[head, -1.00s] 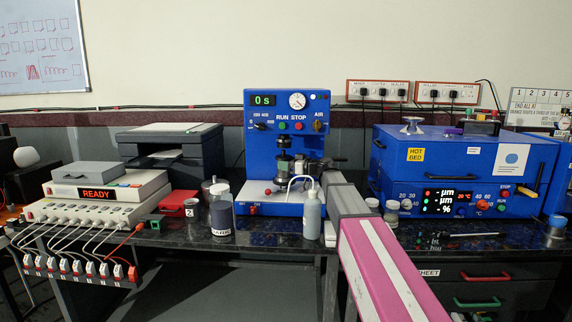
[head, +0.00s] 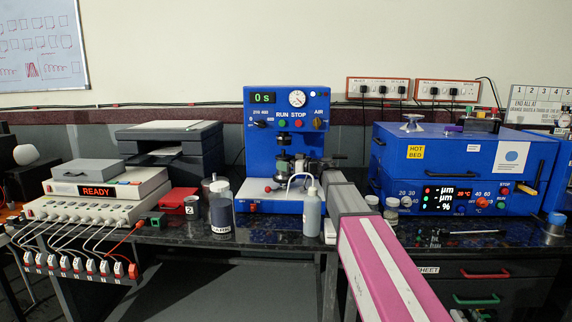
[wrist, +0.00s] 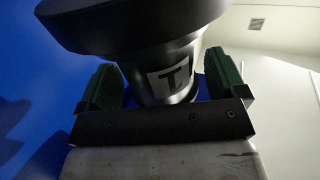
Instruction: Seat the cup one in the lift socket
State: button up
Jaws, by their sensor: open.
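A dark cup with a white label (wrist: 172,78), its mark looking like an upside-down 1, stands between my gripper's (wrist: 163,72) green fingers. The fingers are open on either side of it; any slight contact is hard to tell. A broad black round part covers the top of the wrist view. In the head view the cup (head: 283,163) is small and dark, in the middle of the blue press machine (head: 260,135), under its dark spindle head. My gripper reaches it from the right. The lift socket beneath the cup cannot be made out, nor how the cup sits in it.
A squeeze bottle (head: 312,213) and a labelled jar (head: 221,212) stand in front of the machine. A cup marked 2 (head: 191,208) is at left. The blue hot bed (head: 450,160) stands at right. The front bench edge is clear near the middle.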

jog(key=v, duration=1)
jog(key=shift+d, duration=0.35)
jog(key=shift+s, duration=0.15)
